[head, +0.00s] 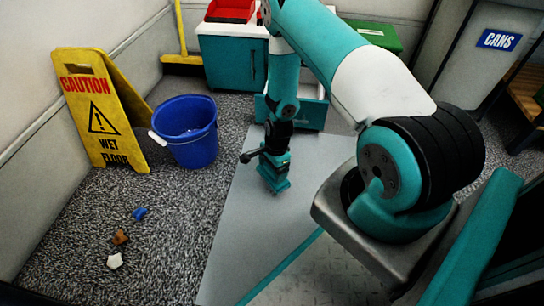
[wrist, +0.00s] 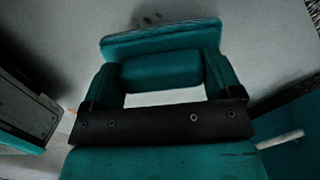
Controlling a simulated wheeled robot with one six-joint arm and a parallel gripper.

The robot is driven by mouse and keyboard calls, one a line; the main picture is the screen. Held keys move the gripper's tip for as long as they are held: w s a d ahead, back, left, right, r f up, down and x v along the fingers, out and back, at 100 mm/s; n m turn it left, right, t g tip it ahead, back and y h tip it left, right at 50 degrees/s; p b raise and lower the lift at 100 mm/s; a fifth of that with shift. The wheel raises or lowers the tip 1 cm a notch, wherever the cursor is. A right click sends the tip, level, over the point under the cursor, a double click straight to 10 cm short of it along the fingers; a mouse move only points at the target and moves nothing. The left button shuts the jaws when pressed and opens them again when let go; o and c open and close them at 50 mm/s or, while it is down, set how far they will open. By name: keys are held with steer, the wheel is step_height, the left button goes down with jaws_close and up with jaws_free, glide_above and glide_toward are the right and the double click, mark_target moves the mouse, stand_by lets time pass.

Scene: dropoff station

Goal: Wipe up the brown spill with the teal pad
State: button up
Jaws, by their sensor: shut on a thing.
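My gripper (head: 273,178) points down over the grey panel in the head view. In the wrist view my gripper (wrist: 161,78) is shut on the teal pad (wrist: 160,40), whose wide flat part lies across and beyond the fingertips. The pad is low over or on the grey surface; I cannot tell whether it touches. A few small dark marks (wrist: 152,19) show just past the pad's far edge and may be part of the brown spill. No spill can be made out in the head view, where my arm and gripper cover part of the panel.
A blue bucket (head: 186,131) and a yellow wet-floor sign (head: 98,115) stand left of the grey panel (head: 232,240). Small blue (head: 139,213), brown (head: 120,237) and white (head: 115,261) pieces lie on the carpet. A teal cabinet (head: 228,66) stands behind. The panel's front left is clear.

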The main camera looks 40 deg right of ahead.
steer(key=shift+r+p, duration=1.3)
steer(key=shift+r, duration=0.4)
